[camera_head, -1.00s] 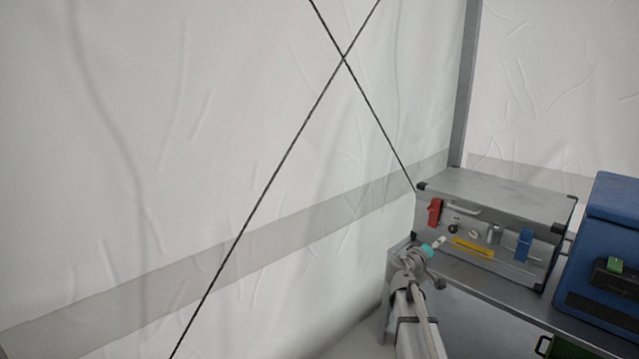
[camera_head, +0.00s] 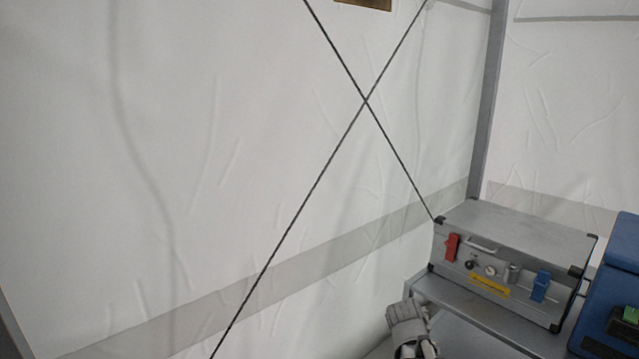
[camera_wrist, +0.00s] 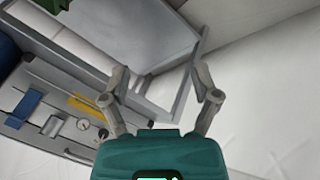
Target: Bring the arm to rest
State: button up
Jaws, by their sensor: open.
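My gripper (camera_wrist: 160,78) shows in the wrist view with its two grey fingers spread wide apart. Nothing is between the fingers. A teal housing (camera_wrist: 160,156) fills the bottom middle of that view, between the finger bases. In the head view only a short grey part of my arm (camera_head: 408,325) shows at the bottom edge, in front of the metal shelf. The gripper fingers cannot be made out there.
A grey metal case (camera_head: 505,260) with red and blue latches stands on a metal shelf (camera_head: 440,292) at the right. The case also shows in the wrist view (camera_wrist: 60,95). A blue box (camera_head: 605,295) stands beside it. The white tent wall (camera_head: 200,150) has crossed black cords.

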jog(key=s+a+r+n+g+y+p, duration=0.25)
jog(key=s+a+y, duration=0.25)
jog(key=s+a, duration=0.4)
notch_tip(320, 180, up, 37)
jog(key=p, duration=3.8)
jog(key=shift+w+a+m, duration=0.35)
jog(key=shift+m, duration=0.1)
jog(key=shift+f, duration=0.1)
jog(key=c, duration=0.3)
jog(key=shift+a, duration=0.15)
